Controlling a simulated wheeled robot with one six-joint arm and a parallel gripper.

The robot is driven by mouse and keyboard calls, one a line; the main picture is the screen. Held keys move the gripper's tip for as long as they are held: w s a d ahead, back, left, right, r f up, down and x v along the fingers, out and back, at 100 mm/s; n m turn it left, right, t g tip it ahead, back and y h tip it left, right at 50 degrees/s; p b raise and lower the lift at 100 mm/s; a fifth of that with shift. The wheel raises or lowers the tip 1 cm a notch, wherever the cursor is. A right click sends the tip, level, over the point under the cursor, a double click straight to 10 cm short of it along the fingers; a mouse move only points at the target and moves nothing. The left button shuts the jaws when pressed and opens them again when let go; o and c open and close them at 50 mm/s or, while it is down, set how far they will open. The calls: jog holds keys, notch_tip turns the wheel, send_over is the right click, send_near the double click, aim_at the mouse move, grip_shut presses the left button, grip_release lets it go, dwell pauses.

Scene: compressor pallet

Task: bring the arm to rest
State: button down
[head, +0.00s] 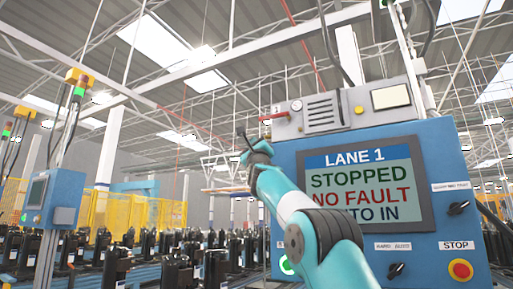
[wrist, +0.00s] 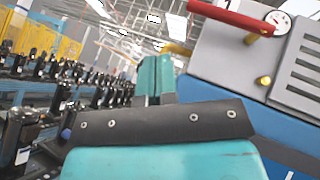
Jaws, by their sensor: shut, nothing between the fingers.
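My arm rises from the bottom of the head view, in front of the blue control panel (head: 455,215). My gripper (head: 242,135) is small and dark at the arm's upper end, left of the panel's screen. It is shut, with nothing seen in it. The screen (head: 358,180) reads LANE 1, STOPPED, NO FAULT, and a last line partly hidden by my arm. Teal and black parts of my own arm fill the lower middle of the wrist view.
A grey housing on the panel carries a red lever (head: 274,116), which shows close by in the wrist view (wrist: 232,16), and a gauge (wrist: 278,20). Rows of black compressors (head: 115,265) stand at left. A smaller blue panel (head: 58,198) and yellow fencing (head: 150,208) stand beyond. Space above my gripper looks clear.

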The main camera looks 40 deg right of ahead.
dwell(0.4)
jog(key=w+a+f+n+g+y, duration=0.1)
jog(key=w+a+f+n+y, duration=0.2)
jog(key=a+f+n+y, duration=0.35)
jog(key=w+a+f+n+g+y, duration=0.1)
jog(key=w+a+f+n+y, duration=0.35)
jog(key=a+f+n, duration=0.2)
jog(key=s+a+f+n+g+y, duration=0.3)
jog(key=a+f+n, duration=0.1)
jog(key=a+f, duration=0.35)
jog(key=s+a+f+n+g+y, duration=0.2)
jog(key=a+f+n+g+y, duration=0.1)
jog(key=a+f+n, duration=0.4)
jog(key=s+a+f+n+g+y, duration=0.2)
jog(key=s+a+f+n+g, duration=0.25)
jog(key=s+f, duration=0.45)
jog(key=s+a+f+n+g+y, duration=0.1)
jog(key=s+a+f+n+g, duration=0.25)
jog(key=s+a+f, duration=0.4)
jog(key=s+f+n+g, duration=0.3)
jog(key=s+f+n, duration=0.1)
jog(key=s, duration=0.6)
jog(key=s+a+f+n+g, duration=0.1)
jog(key=s+f+n+g, duration=0.2)
jog(key=s, duration=0.8)
notch_tip(320, 180, down, 4)
jog(key=shift+s+f+n, duration=0.2)
jog(key=shift+n, duration=1)
jog(key=shift+s+a, duration=0.1)
jog(key=shift+a, duration=0.05)
